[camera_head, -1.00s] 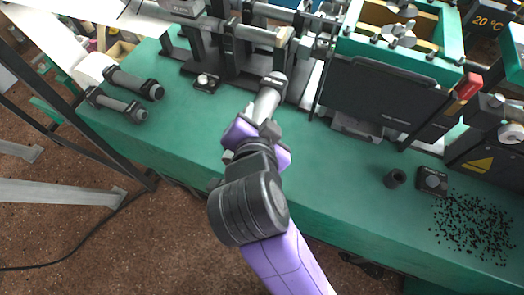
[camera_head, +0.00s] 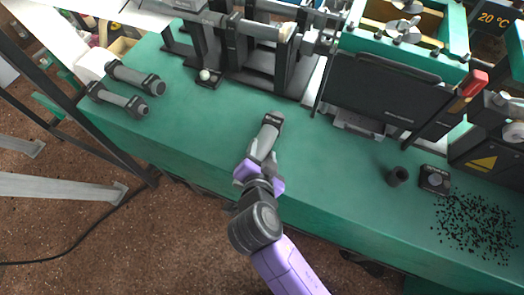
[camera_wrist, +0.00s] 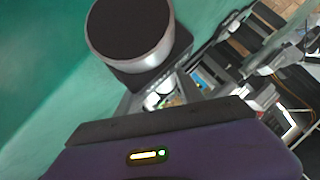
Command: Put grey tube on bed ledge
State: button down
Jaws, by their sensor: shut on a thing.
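A grey tube (camera_head: 264,143) with dark ends is held in my gripper (camera_head: 259,168) over the front part of the green bench in the head view. My gripper is shut on its near part, and the tube points away toward the machine. In the wrist view the tube's dark round end (camera_wrist: 130,28) with a pale rim fills the upper middle, above my gripper's jaw edge (camera_wrist: 160,128). A grey ledge (camera_head: 357,123) sticks out low under the dark machine panel; I cannot tell whether it is the bed ledge. The gap between tube and bench is unclear.
Two more grey tubes, one behind (camera_head: 136,78) and one in front (camera_head: 118,99), lie at the bench's left end. A black stand frame (camera_head: 245,55) stands behind. A small dark cylinder (camera_head: 397,176), a knob box (camera_head: 434,179) and scattered black bits (camera_head: 472,229) lie at right.

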jog(key=shift+f, duration=0.1)
jog(key=c, duration=1)
grip_release()
jog(key=shift+s, duration=0.1)
jog(key=v, duration=1.1)
jog(key=shift+s+r+b, duration=0.25)
jog(key=shift+s+b, duration=0.1)
jog(key=shift+f, duration=0.1)
